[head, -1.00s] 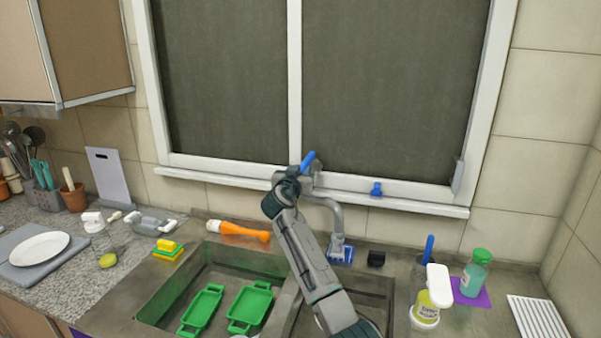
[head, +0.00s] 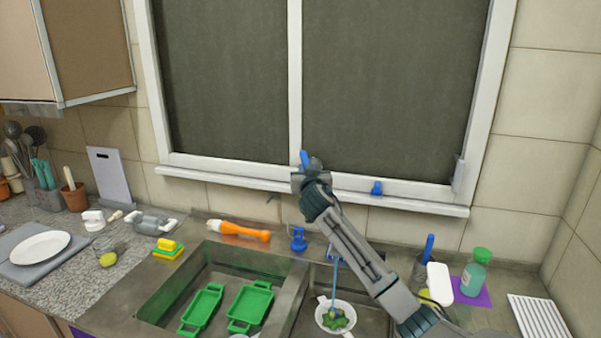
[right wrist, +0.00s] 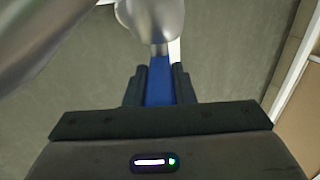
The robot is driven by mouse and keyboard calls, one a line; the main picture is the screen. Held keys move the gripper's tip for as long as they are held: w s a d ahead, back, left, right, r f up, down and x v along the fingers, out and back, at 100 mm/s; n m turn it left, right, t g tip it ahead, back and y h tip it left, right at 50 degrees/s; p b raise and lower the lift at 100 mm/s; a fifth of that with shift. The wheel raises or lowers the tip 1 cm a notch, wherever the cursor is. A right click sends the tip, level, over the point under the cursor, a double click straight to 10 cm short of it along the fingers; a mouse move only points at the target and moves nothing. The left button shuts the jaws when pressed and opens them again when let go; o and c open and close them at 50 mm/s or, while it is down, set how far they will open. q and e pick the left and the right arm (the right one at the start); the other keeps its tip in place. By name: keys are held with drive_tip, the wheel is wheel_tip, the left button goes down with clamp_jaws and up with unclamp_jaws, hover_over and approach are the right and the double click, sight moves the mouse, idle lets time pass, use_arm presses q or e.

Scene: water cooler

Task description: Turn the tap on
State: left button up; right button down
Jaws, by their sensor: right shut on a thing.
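The tap's blue lever (head: 304,157) stands up in front of the window sill, leaning slightly left. My right gripper (head: 308,171) is shut on it, coming in from the lower right. In the right wrist view, the blue lever (right wrist: 159,91) lies between the two dark fingers, with the metal tap body (right wrist: 152,20) beyond. My arm hides most of the spout in the head view. A thin blue line (head: 335,283) like a water stream runs down below the spout into a white colander (head: 321,318) in the right basin. My left gripper is out of view.
Green trays (head: 250,306) lie in the left basin. An orange-handled brush (head: 245,232) and a blue item (head: 298,239) lie behind the sink. A green-capped bottle (head: 475,272) and a white-topped bottle (head: 438,284) stand to the right.

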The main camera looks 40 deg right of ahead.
drive_tip(key=shift+s+d+n+t+y, duration=0.2)
drive_tip(key=shift+n+t+y, duration=0.25)
drive_tip(key=shift+y, duration=0.25)
drive_tip(key=shift+s+d+n+t+y, duration=0.1)
drive_tip(key=shift+d+n+t+y, duration=0.2)
drive_tip(key=shift+n+y, duration=0.35)
drive_tip(key=shift+a, duration=0.1)
drive_tip(key=c, duration=1.2)
unclamp_jaws()
drive_tip(key=shift+s+a+f, duration=0.1)
drive_tip(key=shift+s, duration=0.1)
drive_tip(key=b+v, duration=0.5)
drive_tip(key=v, duration=0.5)
drive_tip(key=shift+s, duration=0.15)
